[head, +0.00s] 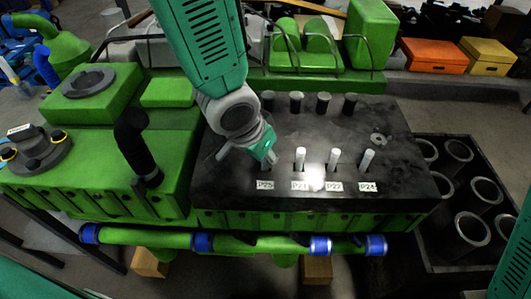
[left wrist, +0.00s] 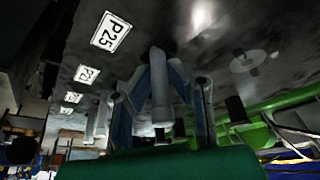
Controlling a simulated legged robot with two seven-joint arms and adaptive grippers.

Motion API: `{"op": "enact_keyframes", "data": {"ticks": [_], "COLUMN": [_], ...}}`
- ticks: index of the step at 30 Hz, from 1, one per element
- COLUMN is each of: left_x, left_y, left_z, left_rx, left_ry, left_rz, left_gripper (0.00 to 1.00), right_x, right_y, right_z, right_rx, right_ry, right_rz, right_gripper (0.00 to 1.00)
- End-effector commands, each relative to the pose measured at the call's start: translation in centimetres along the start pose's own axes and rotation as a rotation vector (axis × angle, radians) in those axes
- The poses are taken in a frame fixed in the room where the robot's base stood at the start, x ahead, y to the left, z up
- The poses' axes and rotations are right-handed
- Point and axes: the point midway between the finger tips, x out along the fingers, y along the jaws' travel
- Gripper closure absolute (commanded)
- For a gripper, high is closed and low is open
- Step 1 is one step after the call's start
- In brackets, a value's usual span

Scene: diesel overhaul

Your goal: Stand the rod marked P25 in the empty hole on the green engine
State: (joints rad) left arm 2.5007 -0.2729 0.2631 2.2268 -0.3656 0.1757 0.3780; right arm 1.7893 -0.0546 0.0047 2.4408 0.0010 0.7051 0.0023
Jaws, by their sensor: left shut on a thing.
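The green engine (head: 175,145) has a dark top plate (head: 235,185) with a row of white labels. The label P25 (head: 265,185) is the leftmost in the head view; it also shows in the left wrist view (left wrist: 110,32). My left gripper (head: 264,154) is just behind that label, low over the plate. In the left wrist view my left gripper (left wrist: 158,82) is shut on a pale rod (left wrist: 159,75), whose end points at the plate near the label. The hole is hidden, so I cannot tell whether the rod's end is in it. My right gripper is out of view.
Three pale rods stand at the other labels: one (head: 300,158), a second (head: 334,158) and a third (head: 367,159). Several dark cylinders (head: 323,102) stand behind them. A black rack of cylinder liners (head: 472,228) is at the right. Blue-banded green pipe (head: 262,243) runs along the front.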

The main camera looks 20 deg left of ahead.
Motion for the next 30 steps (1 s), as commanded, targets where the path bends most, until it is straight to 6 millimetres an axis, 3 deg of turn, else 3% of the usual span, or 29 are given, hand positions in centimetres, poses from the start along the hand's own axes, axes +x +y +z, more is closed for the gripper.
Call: {"op": "enact_keyframes", "data": {"ticks": [8,9,10,11,22,30], "left_x": [0.9,0.8,0.8,0.8,0.3,-4.7], "left_y": [0.0,0.0,0.0,0.0,0.0,0.0], "left_z": [0.3,0.3,0.3,0.3,0.3,0.1], "left_rx": [0.0,0.0,0.0,0.0,-0.001,-0.002], "left_ry": [0.0,0.001,0.001,0.0,0.001,0.006], "left_rz": [0.0,-0.001,0.0,0.0,0.0,0.0], "left_gripper": [1.0,0.76,0.65,0.62,0.62,0.62], "right_x": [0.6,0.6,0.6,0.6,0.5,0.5], "right_y": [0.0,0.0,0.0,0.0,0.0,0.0], "right_z": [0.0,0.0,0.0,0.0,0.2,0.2], "right_rx": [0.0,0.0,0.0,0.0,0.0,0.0], "right_ry": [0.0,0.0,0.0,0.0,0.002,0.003], "right_rz": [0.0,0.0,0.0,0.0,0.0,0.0], "right_gripper": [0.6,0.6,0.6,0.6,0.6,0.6]}}
